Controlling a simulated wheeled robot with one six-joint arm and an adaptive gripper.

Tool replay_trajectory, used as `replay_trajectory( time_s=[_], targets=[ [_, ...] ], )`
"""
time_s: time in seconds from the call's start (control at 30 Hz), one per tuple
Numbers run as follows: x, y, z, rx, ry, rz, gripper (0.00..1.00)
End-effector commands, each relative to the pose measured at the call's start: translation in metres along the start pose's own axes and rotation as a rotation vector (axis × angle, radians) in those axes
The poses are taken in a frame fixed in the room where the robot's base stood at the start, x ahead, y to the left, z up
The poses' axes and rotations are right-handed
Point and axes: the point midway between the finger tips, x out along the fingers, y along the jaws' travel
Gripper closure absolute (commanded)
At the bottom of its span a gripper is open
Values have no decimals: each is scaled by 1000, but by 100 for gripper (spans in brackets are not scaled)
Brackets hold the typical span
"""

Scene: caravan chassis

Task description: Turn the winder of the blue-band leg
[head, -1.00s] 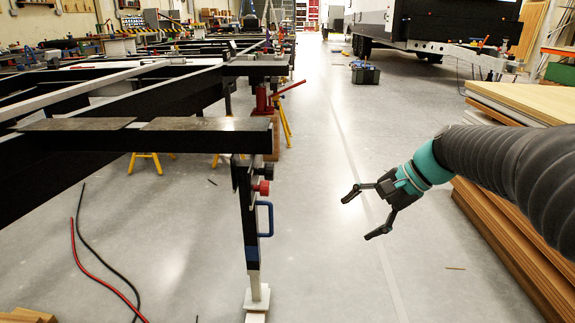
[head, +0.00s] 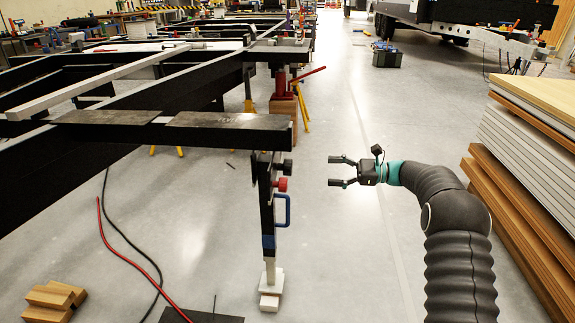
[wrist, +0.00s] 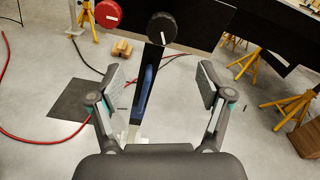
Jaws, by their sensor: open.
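A dark upright leg (head: 267,205) with a blue band (head: 268,242) stands under the end of the black chassis beam, its white foot (head: 270,278) on a pale block. A blue handle (head: 284,210), a red knob (head: 282,184) and a black knob (head: 287,168) stick out on its right side. I cannot tell for sure which part is the winder. My gripper (head: 334,171) is open and empty, right of the knobs and apart from them, pointing left. In the wrist view, the black knob (wrist: 162,28) and blue handle (wrist: 147,85) show ahead between the fingers; a red disc (wrist: 108,13) is at upper left.
The chassis beam (head: 220,132) lies above the leg. A red jack (head: 281,80) stands behind it. Red and black cables (head: 125,258) and wooden blocks (head: 55,297) lie at lower left. Stacked boards (head: 530,150) stand at right. The floor between is clear.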

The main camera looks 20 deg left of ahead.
Motion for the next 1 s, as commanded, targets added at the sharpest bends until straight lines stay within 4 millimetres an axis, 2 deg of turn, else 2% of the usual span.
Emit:
replay_trajectory(
  time_s=[0.17,0.27,0.7,1.0],
  targets=[
    [7,-2,-3,11,-21,-4,22],
    [19,-2,-3,11,-21,-3,22],
    [99,-2,-1,9,-19,-2,22],
    [133,-2,-1,10,-18,-4,22]
  ],
)
